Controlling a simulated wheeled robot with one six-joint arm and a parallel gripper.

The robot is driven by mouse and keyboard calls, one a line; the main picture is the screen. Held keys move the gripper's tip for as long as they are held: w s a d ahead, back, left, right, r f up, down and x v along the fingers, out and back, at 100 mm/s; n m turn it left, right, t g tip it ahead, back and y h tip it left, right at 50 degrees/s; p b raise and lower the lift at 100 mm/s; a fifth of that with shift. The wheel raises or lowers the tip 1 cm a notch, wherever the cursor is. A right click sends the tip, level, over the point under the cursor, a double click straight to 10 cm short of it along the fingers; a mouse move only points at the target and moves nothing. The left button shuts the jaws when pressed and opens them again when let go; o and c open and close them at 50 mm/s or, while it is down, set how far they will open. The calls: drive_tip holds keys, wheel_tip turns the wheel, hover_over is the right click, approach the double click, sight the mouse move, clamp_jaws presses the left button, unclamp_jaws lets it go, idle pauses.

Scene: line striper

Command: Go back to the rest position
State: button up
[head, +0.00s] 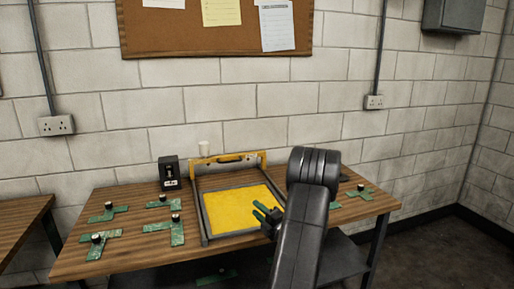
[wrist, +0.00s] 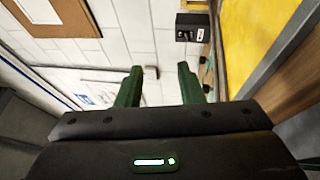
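My gripper (head: 262,212) shows in the head view with green fingers, over the right front part of the yellow panel in its frame. In the wrist view my gripper (wrist: 160,74) has its two green fingers apart, with nothing between them. The black arm link rises in front of the table and hides part of its right side. The height of the fingers above the panel cannot be told.
A wooden table (head: 125,263) carries the yellow panel (head: 235,207) in a grey frame. Several green plates (head: 102,250) with black knobs lie at left and right. A black box (head: 169,172) stands behind. A brick wall (head: 225,105) closes the back; floor (head: 420,255) is clear at right.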

drive_tip(key=b+v, duration=0.1)
drive_tip(key=v, duration=0.5)
drive_tip(key=shift+f, duration=0.2)
drive_tip(key=shift+w, duration=0.1)
